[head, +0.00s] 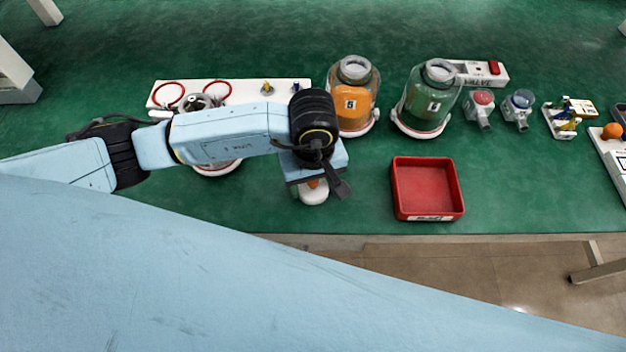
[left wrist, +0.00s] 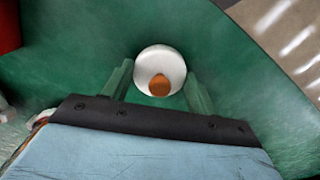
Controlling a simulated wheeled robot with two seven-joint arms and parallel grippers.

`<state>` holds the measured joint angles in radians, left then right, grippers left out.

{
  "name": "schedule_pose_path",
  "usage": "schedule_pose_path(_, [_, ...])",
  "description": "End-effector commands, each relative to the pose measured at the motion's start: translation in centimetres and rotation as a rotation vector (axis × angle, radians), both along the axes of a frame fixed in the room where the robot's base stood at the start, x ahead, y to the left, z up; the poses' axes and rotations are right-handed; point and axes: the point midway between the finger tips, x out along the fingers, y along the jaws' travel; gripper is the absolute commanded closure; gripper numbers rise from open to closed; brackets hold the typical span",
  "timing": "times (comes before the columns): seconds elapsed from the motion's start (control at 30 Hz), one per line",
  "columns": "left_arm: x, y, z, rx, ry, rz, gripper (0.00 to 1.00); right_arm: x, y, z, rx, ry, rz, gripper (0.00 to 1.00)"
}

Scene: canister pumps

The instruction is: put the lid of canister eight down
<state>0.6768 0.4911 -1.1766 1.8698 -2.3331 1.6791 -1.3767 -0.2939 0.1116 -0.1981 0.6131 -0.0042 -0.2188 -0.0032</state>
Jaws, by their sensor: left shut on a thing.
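A round white lid (head: 313,194) with an orange knob is under my left gripper (head: 316,183), near the front edge of the green table. In the left wrist view the white lid (left wrist: 160,60) shows between the two fingers of the left gripper (left wrist: 160,84), which is shut on it at the knob. I cannot tell whether the lid touches the table. A canister with orange contents (head: 352,105) and one with green contents (head: 425,103) stand behind; their label numbers are hard to read. Another canister (head: 215,168) is mostly hidden behind my left arm. My right gripper is not seen.
A red tray (head: 428,214) lies to the right of the gripper. A white board with red rings (head: 245,88) lies behind the arm. Two small pump heads (head: 483,104) and a valve board (head: 482,74) are at the back right. Green table is clear around the lid.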

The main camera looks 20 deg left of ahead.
Motion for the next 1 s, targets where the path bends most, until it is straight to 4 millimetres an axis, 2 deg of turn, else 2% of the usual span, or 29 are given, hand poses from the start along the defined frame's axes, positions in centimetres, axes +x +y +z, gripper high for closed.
schedule_pose_path(0.23, [0.0, 0.0, -0.4, 0.001, -0.001, 0.000, 0.63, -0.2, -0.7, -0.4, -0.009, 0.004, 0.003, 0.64])
schedule_pose_path(0.27, [0.0, 0.0, -0.3, 0.000, 0.000, 0.000, 0.38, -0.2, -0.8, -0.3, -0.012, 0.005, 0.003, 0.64])
schedule_pose_path(0.4, [0.0, 0.0, -0.2, 0.000, 0.000, 0.000, 0.20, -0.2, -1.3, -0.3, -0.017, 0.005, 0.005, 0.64])
schedule_pose_path(0.77, [0.0, 0.0, 0.1, 0.000, 0.000, 0.000, 0.20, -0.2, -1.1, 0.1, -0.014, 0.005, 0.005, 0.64])
schedule_pose_path(0.87, [0.2, 0.0, 1.3, -0.002, -0.005, -0.001, 0.20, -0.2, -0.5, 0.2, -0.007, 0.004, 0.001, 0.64])
schedule_pose_path(1.0, [0.2, 0.0, 4.3, -0.001, -0.006, -0.002, 0.20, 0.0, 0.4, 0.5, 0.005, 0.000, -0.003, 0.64])
